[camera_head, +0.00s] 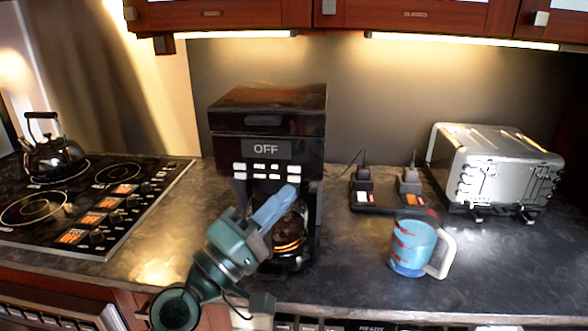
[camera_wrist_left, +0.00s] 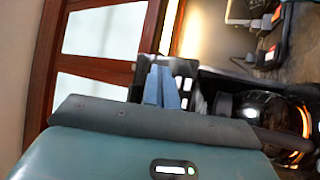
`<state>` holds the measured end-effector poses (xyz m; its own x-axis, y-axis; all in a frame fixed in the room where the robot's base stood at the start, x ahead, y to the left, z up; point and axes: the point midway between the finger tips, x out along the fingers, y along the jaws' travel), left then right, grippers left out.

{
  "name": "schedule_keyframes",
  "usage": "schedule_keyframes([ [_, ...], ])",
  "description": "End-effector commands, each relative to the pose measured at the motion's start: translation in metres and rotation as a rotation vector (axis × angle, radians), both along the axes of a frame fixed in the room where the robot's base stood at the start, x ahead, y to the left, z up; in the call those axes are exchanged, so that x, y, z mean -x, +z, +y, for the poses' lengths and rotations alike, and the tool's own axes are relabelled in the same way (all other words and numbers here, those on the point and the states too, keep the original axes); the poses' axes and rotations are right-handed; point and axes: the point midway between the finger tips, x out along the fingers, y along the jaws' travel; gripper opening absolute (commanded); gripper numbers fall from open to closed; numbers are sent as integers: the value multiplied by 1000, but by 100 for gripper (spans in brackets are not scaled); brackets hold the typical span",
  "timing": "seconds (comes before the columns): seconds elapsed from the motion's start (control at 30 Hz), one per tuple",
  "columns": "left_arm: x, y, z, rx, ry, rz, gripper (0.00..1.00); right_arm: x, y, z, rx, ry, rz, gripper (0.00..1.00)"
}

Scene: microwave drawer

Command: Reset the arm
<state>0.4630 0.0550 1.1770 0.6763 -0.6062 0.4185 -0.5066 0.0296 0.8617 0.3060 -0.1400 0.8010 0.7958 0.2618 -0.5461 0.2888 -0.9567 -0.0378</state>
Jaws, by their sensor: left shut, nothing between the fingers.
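My left arm reaches up from the bottom of the head view. Its gripper (camera_head: 288,192) has blue fingers, held together with nothing between them. In the head view the fingers overlap the front of the black coffee maker (camera_head: 266,110), below its buttons; I cannot tell whether they touch it. The left wrist view shows the shut fingers (camera_wrist_left: 162,84) in front of the coffee maker's button panel, with the dark glass pot (camera_wrist_left: 258,108) to their right. My right gripper is in neither view.
A blue measuring cup (camera_head: 412,248) with a white handle stands on the counter right of the coffee maker. A power strip (camera_head: 386,200) and a silver toaster (camera_head: 495,165) are behind it. A kettle (camera_head: 52,158) sits on the stove (camera_head: 120,222) at left. Cabinets (camera_head: 410,14) hang above.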

Motion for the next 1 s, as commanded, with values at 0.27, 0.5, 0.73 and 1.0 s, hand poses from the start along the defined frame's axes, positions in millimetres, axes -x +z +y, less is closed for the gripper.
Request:
schedule_keyframes([
  [0.27,-2,-33,3,-86,61,29,0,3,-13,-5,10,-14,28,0],
  [0.5,24,-198,30,-629,284,140,0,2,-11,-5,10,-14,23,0],
  [0.73,103,-330,66,-1211,303,183,0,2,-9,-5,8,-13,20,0],
  [1.0,159,-384,88,-1526,233,164,0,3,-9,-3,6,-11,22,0],
])
